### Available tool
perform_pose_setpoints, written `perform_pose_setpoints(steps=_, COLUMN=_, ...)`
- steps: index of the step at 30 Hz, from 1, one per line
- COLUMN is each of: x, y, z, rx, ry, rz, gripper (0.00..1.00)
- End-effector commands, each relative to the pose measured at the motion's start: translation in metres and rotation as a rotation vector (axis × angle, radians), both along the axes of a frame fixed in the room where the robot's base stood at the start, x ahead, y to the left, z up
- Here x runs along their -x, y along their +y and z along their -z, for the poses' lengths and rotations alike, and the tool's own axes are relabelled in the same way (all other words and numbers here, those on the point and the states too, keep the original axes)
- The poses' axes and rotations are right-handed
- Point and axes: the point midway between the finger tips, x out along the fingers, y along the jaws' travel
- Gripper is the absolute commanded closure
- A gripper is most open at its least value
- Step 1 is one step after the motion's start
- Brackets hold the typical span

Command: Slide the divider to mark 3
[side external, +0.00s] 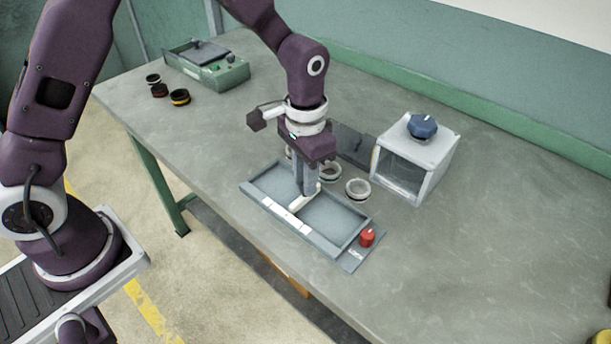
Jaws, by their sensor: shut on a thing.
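The grey tray (262,193) lies on the workbench with a pale divider (299,204) standing across its inside. A white strip with marks (283,210) runs along the tray's front rim; the mark numbers are too small to read. My gripper (308,190) points down over the tray and is shut on the divider near its back part. The fingers hide some of the divider and the tray's back edge. A red knob (367,237) sits on the plate at the tray's right end, beside a small label.
Several rings, one of them pale (358,188), stand just behind the tray. A clear-fronted box (414,160) with a blue knob (422,126) is at the back right. A green device (207,67) and several dark rings (180,97) are at the far left.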

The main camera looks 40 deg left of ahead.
Motion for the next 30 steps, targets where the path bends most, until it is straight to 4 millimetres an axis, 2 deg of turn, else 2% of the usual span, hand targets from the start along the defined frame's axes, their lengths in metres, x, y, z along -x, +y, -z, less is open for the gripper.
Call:
perform_pose_setpoints(steps=16, x=-0.001, y=-0.001, z=-0.001, rx=0.002, ry=-0.003, rz=0.0, gripper=1.0)
perform_pose_setpoints(steps=24, x=-0.001, y=-0.039, z=-0.001, rx=0.002, ry=-0.005, rz=0.003, gripper=1.0)
perform_pose_setpoints(steps=30, x=-0.001, y=-0.046, z=-0.001, rx=0.005, ry=-0.006, rz=0.0, gripper=1.0)
